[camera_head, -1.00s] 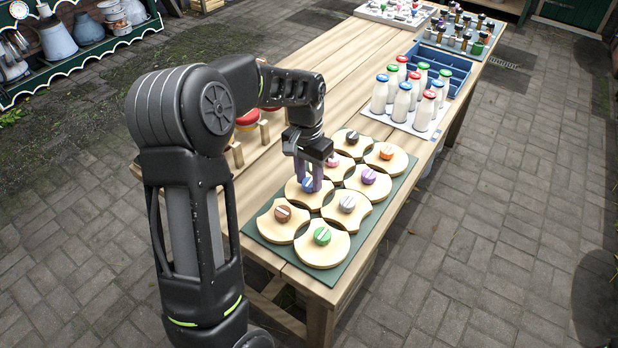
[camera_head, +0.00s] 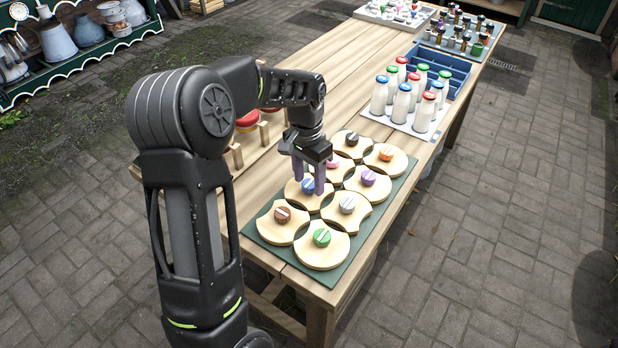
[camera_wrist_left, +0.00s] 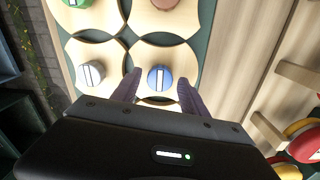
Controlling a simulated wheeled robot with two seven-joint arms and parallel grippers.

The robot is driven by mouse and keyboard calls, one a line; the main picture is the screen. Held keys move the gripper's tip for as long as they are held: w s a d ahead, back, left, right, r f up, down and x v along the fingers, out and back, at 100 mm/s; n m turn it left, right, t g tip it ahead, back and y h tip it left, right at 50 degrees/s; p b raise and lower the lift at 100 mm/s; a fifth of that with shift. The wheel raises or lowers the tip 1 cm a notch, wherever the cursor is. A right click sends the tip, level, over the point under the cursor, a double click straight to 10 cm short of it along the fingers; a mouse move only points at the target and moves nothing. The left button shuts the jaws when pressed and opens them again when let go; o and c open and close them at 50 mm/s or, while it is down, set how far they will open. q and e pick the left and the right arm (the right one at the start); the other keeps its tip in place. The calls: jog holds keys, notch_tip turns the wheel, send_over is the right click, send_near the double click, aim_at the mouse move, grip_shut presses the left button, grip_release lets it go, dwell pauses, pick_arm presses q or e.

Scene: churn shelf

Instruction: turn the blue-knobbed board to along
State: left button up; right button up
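The blue-knobbed board (camera_head: 305,202) is a pale wooden piece with curved edges, among several similar boards on a green mat. Its blue knob (camera_head: 308,186) has a pale stripe; in the wrist view the knob (camera_wrist_left: 160,78) shows its stripe running up and down the picture. My left gripper (camera_head: 309,186) points down over this board. It is open, with one purple finger on each side of the blue knob; in the wrist view the fingers stand apart from it (camera_wrist_left: 158,88). My right gripper is not in view.
Neighbouring boards have brown (camera_head: 282,215), grey (camera_head: 347,204), green (camera_head: 321,237) and pink knobs, close around. The green mat (camera_head: 262,232) lies at the table's near end. Milk bottles (camera_head: 402,105) and a blue crate (camera_head: 447,66) stand farther back. Red-topped items sit left of the mat.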

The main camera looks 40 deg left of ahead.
aim_at(308, 182)
pick_arm(q)
jog(key=shift+o, duration=0.3)
jog(key=shift+r, duration=0.1)
jog(key=r, duration=0.3)
jog(key=r+b, duration=0.1)
jog(key=r, duration=0.3)
jog(key=shift+a+r, duration=0.2)
jog(key=shift+r, duration=0.1)
